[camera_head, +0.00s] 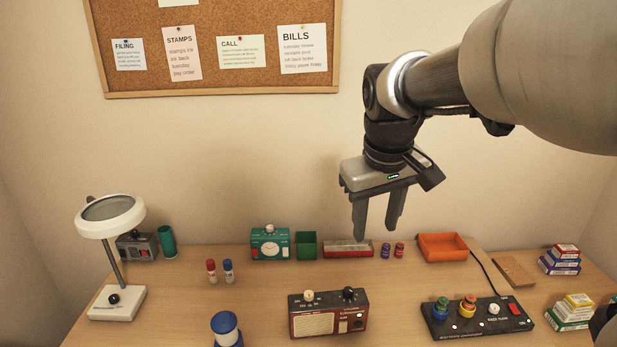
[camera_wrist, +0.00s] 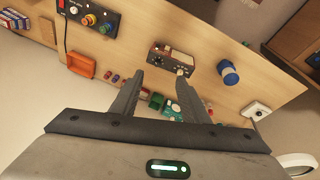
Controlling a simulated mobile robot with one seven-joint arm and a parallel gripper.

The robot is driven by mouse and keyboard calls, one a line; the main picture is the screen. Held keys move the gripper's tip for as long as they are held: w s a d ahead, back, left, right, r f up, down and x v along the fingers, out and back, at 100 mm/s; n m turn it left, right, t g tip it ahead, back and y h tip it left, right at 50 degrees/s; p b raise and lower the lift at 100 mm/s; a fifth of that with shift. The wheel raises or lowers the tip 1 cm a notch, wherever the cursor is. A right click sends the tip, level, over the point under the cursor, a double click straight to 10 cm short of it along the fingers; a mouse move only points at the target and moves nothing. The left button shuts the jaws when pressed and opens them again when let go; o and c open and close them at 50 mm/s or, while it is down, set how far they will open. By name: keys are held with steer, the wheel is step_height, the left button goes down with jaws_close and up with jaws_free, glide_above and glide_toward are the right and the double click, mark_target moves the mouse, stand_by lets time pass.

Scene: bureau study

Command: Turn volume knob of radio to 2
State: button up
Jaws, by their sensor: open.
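The radio (camera_head: 313,324) is a dark red and black box with a beige speaker grille, standing at the front middle of the desk. A white knob (camera_head: 308,296) and a black knob (camera_head: 348,293) sit on its top. The markings beside them are too small to read, so I cannot tell which is volume or its setting. The radio also shows in the wrist view (camera_wrist: 160,59), beyond the fingertips. My gripper (camera_head: 376,233) is open and empty, pointing down well above the desk, behind and slightly right of the radio. It touches nothing.
A black control box (camera_head: 465,329) with coloured knobs stands right of the radio, and a blue-and-white container (camera_head: 227,330) left. A white lamp (camera_head: 118,303) stands left.

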steer(key=w+f+n+g, duration=0.2)
steer(key=w+f, duration=0.7)
steer(key=w, duration=0.3)
steer(key=n+g+b, duration=0.1)
glide_above(348, 289)
step_height(348, 289, down, 9)
steer(key=shift+y, duration=0.3)
step_height(348, 289, down, 17)
steer(key=shift+s+r, duration=0.1)
jaws_close()
